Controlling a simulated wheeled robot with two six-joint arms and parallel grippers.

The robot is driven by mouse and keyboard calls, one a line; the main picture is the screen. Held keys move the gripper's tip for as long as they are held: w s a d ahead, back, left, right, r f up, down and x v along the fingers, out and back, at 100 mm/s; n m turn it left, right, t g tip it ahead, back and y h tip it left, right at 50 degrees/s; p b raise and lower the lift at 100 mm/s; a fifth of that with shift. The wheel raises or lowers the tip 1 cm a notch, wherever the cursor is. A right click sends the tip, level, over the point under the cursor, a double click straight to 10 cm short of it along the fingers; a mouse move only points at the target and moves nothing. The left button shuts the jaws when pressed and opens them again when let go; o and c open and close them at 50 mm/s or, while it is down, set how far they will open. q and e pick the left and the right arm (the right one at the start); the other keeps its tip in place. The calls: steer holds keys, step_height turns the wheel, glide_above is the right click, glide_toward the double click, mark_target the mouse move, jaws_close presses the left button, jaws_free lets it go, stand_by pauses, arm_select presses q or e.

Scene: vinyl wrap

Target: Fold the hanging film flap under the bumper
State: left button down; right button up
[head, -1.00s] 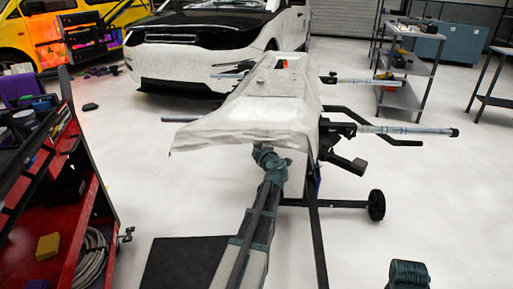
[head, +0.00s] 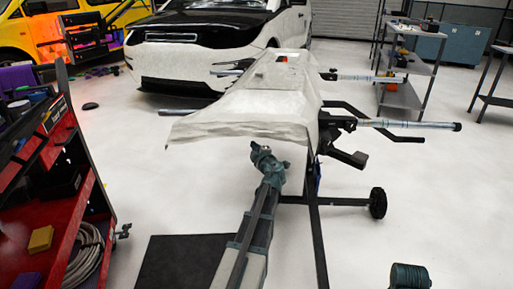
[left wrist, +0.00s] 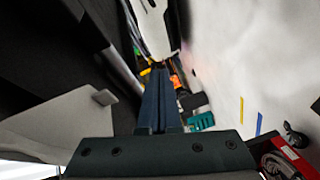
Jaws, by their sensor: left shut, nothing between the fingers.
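The bumper, covered in white film (head: 262,97), lies on a dark stand in the middle of the head view. The film's near edge (head: 240,131) hangs loosely along the front; I cannot tell which part is the flap. My left gripper (head: 258,148) is just below and in front of this edge, with no film visibly held. In the left wrist view its fingers (left wrist: 160,98) are together and empty. A pale sheet (left wrist: 62,122), perhaps film, shows at left beside a dark surface.
A red tool cart (head: 40,215) stands at left. The stand's wheel (head: 377,202) and protruding bars (head: 418,125) are at right. A dark mat (head: 180,262) lies below. A white car with a black hood (head: 205,50) is behind. The floor at right is mostly clear.

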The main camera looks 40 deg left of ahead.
arm_select(q)
steer(key=s+d+f+b, duration=0.3)
steer(key=s+d+f, duration=0.1)
steer(key=d, duration=0.3)
steer(key=shift+s+d+f, duration=0.2)
steer(key=shift+s+d, duration=0.1)
steer(key=shift+s, duration=0.2)
